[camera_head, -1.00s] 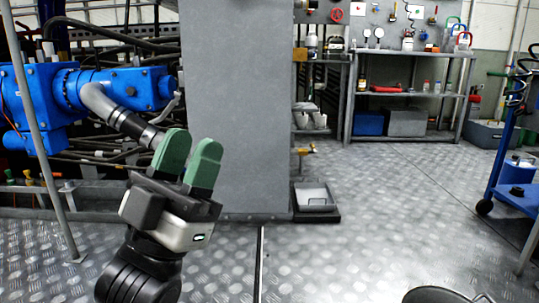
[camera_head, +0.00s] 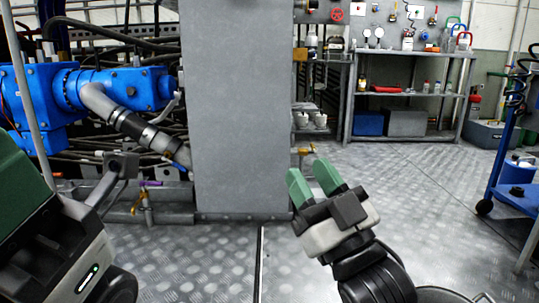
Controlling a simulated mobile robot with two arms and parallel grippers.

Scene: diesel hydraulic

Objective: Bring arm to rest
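My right gripper (camera_head: 312,176) is in the middle of the head view, with its arm coming in from the lower right. Its two green fingers stand apart with a gap, and nothing is between them. It is in front of the floor beside the grey column. My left gripper (camera_head: 62,225) is large and close at the lower left, cut off by the picture edge. One broad green finger surface and a lit green strip on its casing show. Its fingertips and the gap between them are not clear.
A grey column (camera_head: 235,110) stands mid-left, beside blue machinery (camera_head: 115,88) with hoses. A purple-handled valve (camera_head: 146,192) is low near the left gripper. A workbench (camera_head: 405,96) stands at the back, and a blue trolley (camera_head: 513,180) at the right. The metal floor (camera_head: 430,185) between is open.

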